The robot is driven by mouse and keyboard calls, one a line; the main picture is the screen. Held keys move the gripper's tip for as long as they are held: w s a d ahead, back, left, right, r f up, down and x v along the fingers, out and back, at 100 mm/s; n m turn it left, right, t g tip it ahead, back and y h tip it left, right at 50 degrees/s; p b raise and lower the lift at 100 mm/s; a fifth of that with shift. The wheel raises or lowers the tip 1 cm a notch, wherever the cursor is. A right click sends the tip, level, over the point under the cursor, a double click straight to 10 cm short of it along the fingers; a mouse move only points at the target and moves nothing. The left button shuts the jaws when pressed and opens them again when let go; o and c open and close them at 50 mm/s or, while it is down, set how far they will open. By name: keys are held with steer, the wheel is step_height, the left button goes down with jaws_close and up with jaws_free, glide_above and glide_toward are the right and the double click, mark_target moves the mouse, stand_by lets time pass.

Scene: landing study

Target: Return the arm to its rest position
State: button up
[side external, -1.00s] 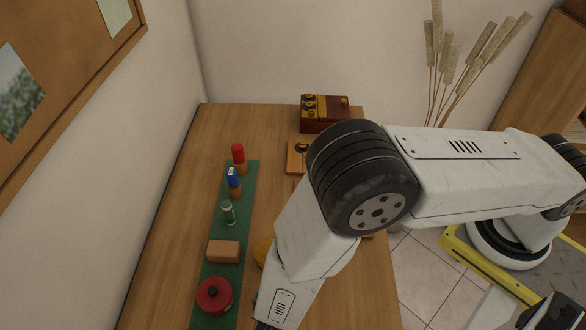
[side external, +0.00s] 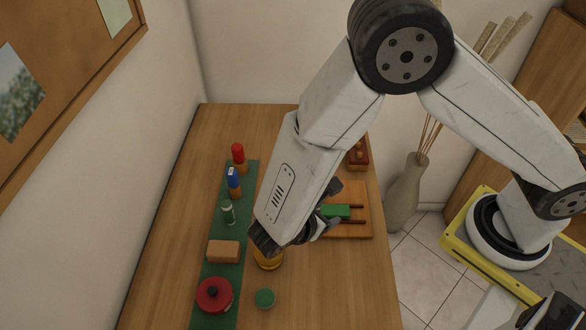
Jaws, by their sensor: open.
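My gripper (side external: 324,212) shows as dark parts at the lower end of my white arm, partly hidden behind the last link. It is open, and I see nothing held in it. In the picture it overlaps the left side of a wooden board (side external: 351,190) with a green block (side external: 336,211) and dark rods on it. I cannot tell how high it is above the board.
The wooden table (side external: 170,225) carries a green strip (side external: 208,284) with a red pot (side external: 214,295), a tan block (side external: 223,251) and small bottles. A vase (side external: 407,192) stands beyond the table's right edge.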

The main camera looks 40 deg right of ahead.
steer(key=d+r+m+t+y, duration=0.1)
steer(key=d+r+m+y, duration=1)
steer(key=m, duration=0.6)
steer(key=shift+d+r+m+t, duration=0.3)
steer(key=shift+d+r, duration=0.1)
steer(key=shift+d, duration=0.75)
